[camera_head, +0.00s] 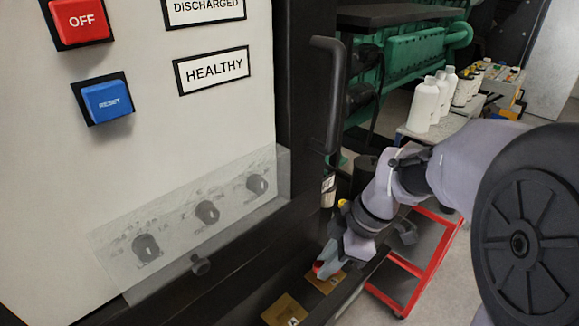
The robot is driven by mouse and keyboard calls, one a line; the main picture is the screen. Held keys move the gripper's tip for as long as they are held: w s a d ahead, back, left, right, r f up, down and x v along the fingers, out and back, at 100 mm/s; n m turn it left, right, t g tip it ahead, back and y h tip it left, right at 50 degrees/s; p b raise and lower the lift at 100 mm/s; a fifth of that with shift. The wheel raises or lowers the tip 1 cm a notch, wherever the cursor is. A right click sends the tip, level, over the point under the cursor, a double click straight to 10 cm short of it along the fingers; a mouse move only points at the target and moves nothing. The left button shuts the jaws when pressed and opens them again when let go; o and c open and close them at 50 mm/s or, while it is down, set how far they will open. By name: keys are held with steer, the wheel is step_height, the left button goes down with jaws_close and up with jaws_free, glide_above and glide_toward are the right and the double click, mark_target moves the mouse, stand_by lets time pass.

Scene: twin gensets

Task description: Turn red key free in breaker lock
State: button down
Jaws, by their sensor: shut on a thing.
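My gripper (328,262) is low in the middle of the view, beside the panel's lower right corner. Its jaws are shut on the red key (318,268), of which only a small red edge shows. The key is right at a brass-coloured lock plate (326,281) on a dark ledge. The fingers hide the keyhole and most of the key, so I cannot tell how far the key is turned. A second brass-coloured plate (285,311) with a letter lies nearer, at the bottom edge.
A pale panel on the left has a red OFF button (82,20), a blue RESET button (107,100) and black knobs (207,212) behind a clear cover. A black handle (327,95) juts out above my gripper. A red-framed cart (420,262) and white bottles (425,103) stand to the right.

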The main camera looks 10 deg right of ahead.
steer(key=n+p, duration=0.1)
steer(key=n+g+p, duration=0.1)
steer(key=n, duration=0.1)
steer(key=shift+r+n+g, duration=0.3)
steer(key=n+g+p, duration=0.1)
steer(key=n+p, duration=0.2)
steer(key=n, duration=0.1)
steer(key=shift+p, duration=0.4)
steer(key=shift+f+n+g+h+p, duration=0.1)
steer(key=shift+n+g+h+p, duration=0.4)
steer(key=shift+n+p, duration=0.5)
steer(key=shift+f+n, duration=0.2)
steer(key=shift+n, duration=0.1)
steer(key=c, duration=1.2)
jaws_free()
steer(key=shift+r, duration=0.15)
